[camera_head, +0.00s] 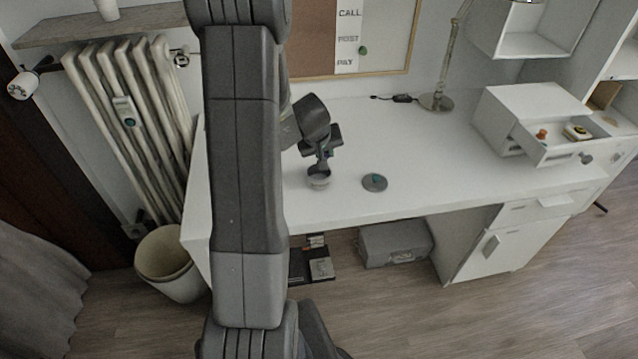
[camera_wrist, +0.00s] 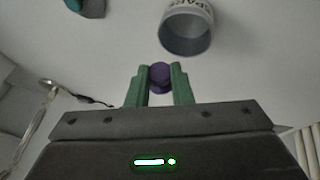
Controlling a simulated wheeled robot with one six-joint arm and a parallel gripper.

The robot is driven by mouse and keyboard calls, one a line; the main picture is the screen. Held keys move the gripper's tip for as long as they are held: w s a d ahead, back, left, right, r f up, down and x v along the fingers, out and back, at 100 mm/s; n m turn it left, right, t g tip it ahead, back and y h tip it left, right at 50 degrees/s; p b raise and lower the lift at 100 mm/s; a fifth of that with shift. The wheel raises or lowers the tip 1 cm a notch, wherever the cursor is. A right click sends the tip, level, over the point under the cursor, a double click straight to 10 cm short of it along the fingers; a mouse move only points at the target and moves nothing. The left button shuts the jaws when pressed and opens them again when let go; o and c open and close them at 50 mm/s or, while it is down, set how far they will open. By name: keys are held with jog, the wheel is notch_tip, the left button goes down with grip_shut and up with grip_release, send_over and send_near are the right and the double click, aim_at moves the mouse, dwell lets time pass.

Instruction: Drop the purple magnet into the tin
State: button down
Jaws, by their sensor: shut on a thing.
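My gripper (camera_wrist: 160,82) is shut on the purple magnet (camera_wrist: 159,76), a small round piece between its green fingertips. In the wrist view the round grey tin (camera_wrist: 187,30) stands just beyond the fingertips, open side showing, with dark lettering on its side. In the head view my gripper (camera_head: 320,165) is over the desk, close above the tin (camera_head: 318,182) near the desk's front edge. The magnet is apart from the tin's inside in the wrist view. It is too small to make out in the head view.
A round grey lid (camera_head: 374,183) with a teal piece on it lies right of the tin. A lamp (camera_head: 437,101) stands at the back. A small drawer unit (camera_head: 520,105) has an open drawer (camera_head: 560,152) holding small things. The white desk (camera_head: 440,165) is otherwise mostly clear.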

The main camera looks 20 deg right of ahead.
jog(key=shift+f, duration=0.25)
jog(key=c, duration=1.2)
grip_release()
jog(key=p+v, duration=0.2)
jog(key=v, duration=1.2)
jog(key=shift+w+f, duration=0.1)
jog(key=shift+f, duration=0.05)
